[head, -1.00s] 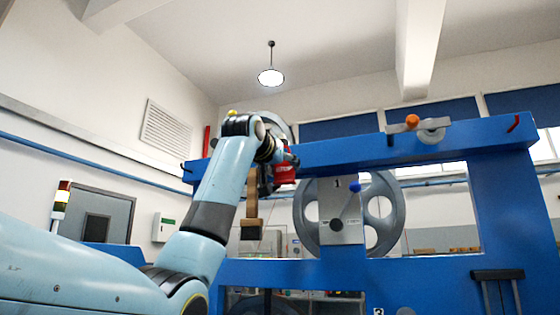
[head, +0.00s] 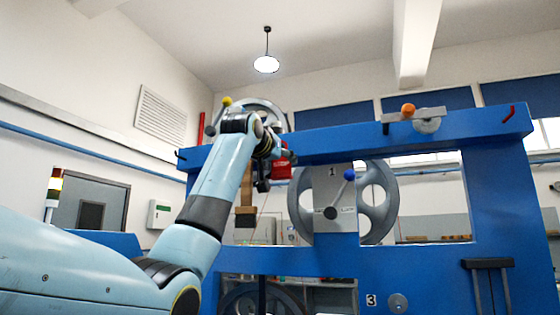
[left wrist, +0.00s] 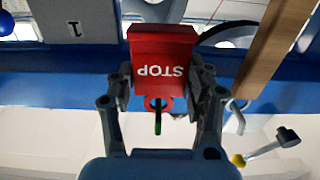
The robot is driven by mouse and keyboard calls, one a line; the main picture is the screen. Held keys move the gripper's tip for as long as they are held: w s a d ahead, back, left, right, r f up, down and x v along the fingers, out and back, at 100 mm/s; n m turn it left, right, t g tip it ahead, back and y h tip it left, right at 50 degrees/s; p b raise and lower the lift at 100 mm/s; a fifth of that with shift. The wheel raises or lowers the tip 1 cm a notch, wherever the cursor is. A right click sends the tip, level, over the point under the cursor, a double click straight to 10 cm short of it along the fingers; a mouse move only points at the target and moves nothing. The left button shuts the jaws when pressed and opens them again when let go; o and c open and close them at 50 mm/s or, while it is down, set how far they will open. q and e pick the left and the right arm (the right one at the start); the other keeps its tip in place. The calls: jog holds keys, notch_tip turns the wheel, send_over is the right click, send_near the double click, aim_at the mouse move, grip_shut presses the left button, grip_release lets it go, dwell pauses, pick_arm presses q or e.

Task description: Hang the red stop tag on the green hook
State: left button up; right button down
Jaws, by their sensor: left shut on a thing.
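The red stop tag (left wrist: 163,65) fills the middle of the left wrist view, its white STOP lettering upside down. My left gripper (left wrist: 162,82) is shut on it, a finger on each side. A ring with a hole is at the tag's lower edge in that view. The green hook (left wrist: 158,127) shows as a thin green peg at this ring; I cannot tell whether it passes through the hole. In the head view the tag (head: 282,162) is partly hidden by my gripper, in front of the blue beam. The green hook is not visible there. My right gripper is out of view.
The blue frame's top beam (head: 340,146) runs behind my wrist. A yellow-knobbed lever (head: 227,102), a wooden bar (head: 246,195) and a grey wheel (head: 376,208) are nearby. A blue-knobbed lever (head: 349,174), orange knob (head: 408,110) and red hook (head: 509,111) are further right.

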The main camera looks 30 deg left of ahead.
pick_arm(q)
jog(key=o, duration=1.2)
jog(key=shift+o, duration=0.2)
